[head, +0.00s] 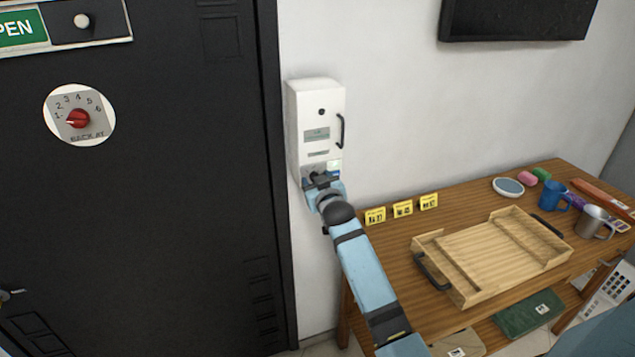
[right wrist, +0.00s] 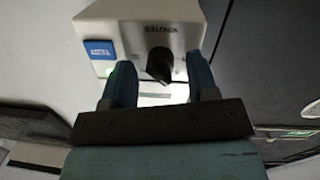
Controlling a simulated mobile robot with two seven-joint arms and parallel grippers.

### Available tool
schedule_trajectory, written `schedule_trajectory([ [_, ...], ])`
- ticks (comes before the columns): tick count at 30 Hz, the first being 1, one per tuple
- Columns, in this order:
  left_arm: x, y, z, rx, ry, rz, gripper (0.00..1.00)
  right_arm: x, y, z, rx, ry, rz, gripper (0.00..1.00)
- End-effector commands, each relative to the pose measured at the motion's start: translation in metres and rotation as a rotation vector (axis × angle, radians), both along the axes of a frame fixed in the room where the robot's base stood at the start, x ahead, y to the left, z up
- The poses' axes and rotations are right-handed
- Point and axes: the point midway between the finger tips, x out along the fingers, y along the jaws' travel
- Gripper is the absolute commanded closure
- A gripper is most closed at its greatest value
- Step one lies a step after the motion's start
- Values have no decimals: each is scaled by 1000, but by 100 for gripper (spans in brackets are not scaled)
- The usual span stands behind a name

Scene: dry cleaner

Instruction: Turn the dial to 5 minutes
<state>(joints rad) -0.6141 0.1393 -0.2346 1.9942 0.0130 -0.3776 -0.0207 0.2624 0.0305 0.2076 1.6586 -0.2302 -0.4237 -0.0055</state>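A white wall box (head: 316,112) hangs beside the black door. Its dial, a black knob (right wrist: 160,64), shows in the right wrist view below an upside-down label reading MINUTES. My right gripper (right wrist: 160,82) is open, with its blue fingers on either side of the knob and gaps visible between them and it. In the head view the right gripper (head: 320,180) is at the lower front of the box and hides much of the dial area. I cannot read the dial's setting or see the 5 mark. My left gripper is not in view.
A red dial (head: 78,118) marked BACK AT, with numbers, is on the black door (head: 150,210). A wooden table (head: 395,240) at the right holds a wooden tray (head: 430,243), yellow tags (head: 402,209), a blue mug (head: 553,197) and a metal mug (head: 592,222).

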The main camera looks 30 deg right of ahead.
Motion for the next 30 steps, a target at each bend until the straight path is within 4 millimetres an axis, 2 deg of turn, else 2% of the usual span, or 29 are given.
schedule_trajectory([
  [5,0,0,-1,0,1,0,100,-2,1,0,0,0,0,46],
  [8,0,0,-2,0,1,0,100,-10,3,-1,0,0,0,46],
  [11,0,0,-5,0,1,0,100,-25,8,-1,0,1,1,46],
  [21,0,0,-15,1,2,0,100,-99,31,5,1,0,0,46],
  [25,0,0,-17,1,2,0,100,-118,36,6,0,1,0,46],
  [30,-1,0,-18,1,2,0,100,-130,40,8,0,0,0,46],
])
